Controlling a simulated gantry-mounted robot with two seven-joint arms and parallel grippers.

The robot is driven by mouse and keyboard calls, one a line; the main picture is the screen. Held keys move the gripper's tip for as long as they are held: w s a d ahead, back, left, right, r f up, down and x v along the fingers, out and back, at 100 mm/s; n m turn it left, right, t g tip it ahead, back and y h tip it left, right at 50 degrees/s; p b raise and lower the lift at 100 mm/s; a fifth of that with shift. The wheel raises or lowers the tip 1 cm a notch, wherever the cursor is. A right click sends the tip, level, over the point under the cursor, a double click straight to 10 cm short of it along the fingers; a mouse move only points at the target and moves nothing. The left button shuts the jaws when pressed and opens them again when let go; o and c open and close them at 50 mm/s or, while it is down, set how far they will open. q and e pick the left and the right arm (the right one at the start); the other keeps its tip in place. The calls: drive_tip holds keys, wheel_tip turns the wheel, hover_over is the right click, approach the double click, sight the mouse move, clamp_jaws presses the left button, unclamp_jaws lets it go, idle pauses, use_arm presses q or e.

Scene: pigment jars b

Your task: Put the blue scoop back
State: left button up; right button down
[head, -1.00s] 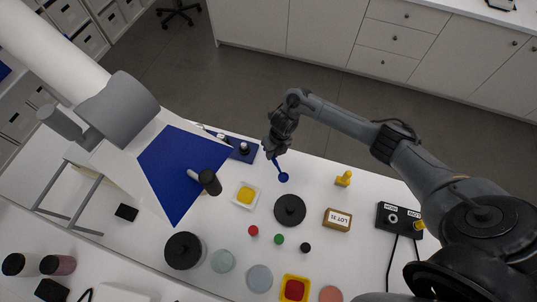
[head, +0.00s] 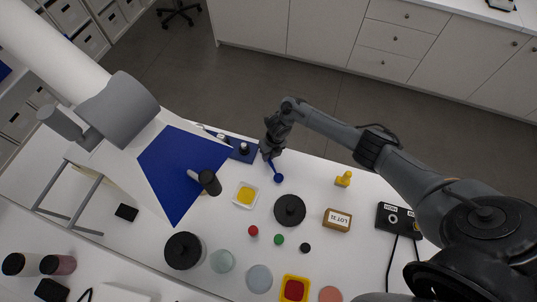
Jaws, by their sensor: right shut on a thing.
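The blue scoop (head: 278,178) has a round blue bowl and a thin handle. My right gripper (head: 268,157) is shut on the upper end of the handle, with the bowl hanging toward the near side, close over the white table. I cannot tell whether the bowl touches the table. My left gripper is not in view.
A white dish of yellow powder (head: 246,195), a black round lid (head: 289,210), a lot block (head: 337,220) and a yellow stamp-like piece (head: 343,179) stand nearby. Several jars and small caps are nearer.

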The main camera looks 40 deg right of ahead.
drive_tip(key=shift+f, duration=0.15)
drive_tip(key=c, duration=1.1)
unclamp_jaws()
wheel_tip(320, 180, up, 12)
drive_tip(key=d, duration=0.2)
drive_tip(key=shift+s, duration=0.4)
drive_tip(key=shift+d, duration=0.15)
